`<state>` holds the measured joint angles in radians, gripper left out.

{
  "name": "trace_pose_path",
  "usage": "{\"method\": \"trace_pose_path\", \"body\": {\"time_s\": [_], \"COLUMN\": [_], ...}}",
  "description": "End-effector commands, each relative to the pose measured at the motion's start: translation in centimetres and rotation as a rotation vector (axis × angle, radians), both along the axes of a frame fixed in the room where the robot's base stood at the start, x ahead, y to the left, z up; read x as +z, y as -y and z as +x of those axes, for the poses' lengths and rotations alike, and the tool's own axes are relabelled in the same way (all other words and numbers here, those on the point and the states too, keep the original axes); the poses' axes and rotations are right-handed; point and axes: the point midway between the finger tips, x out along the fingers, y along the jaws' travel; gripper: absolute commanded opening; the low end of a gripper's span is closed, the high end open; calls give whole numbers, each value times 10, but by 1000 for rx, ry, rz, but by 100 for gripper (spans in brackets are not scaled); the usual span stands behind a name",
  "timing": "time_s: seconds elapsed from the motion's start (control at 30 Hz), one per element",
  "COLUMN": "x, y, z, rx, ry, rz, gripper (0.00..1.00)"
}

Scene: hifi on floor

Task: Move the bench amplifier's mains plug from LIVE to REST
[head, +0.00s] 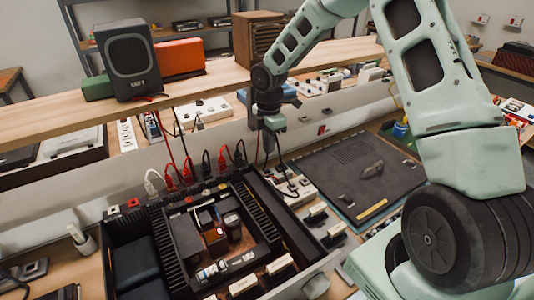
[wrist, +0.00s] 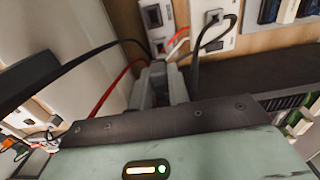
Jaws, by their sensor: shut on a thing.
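My gripper (head: 272,124) points down behind the open bench amplifier (head: 180,232), above the level of its rear panel. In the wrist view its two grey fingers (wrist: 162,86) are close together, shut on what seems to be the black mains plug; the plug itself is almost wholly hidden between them. A black cable runs beside the fingers in both views. A white socket strip (head: 291,187) lies below the gripper at the amplifier's right rear corner. Sockets on a white plate (wrist: 157,22) show beyond the fingers. I cannot read any LIVE or REST label.
Red, black and white leads (head: 185,172) rise from the amplifier's rear panel. A dark mat (head: 350,168) lies to the right. A raised wooden shelf (head: 215,84) with a speaker (head: 128,60) runs behind. Another black plug (wrist: 213,18) sits in a nearby plate.

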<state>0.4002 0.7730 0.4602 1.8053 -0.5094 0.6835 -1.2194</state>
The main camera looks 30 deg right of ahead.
Motion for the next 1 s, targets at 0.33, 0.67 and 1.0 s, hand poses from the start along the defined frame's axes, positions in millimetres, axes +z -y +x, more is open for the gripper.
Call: {"method": "trace_pose_path", "body": {"time_s": [0.33, 0.67, 1.0], "x": [-23, -45, -69], "y": [50, 50, 50], "z": [-1, -1, -1], "rx": [-2, -1, -1], "ry": [-2, -2, -2], "rz": [-2, -3, -3], "gripper": [0, 0, 0]}}
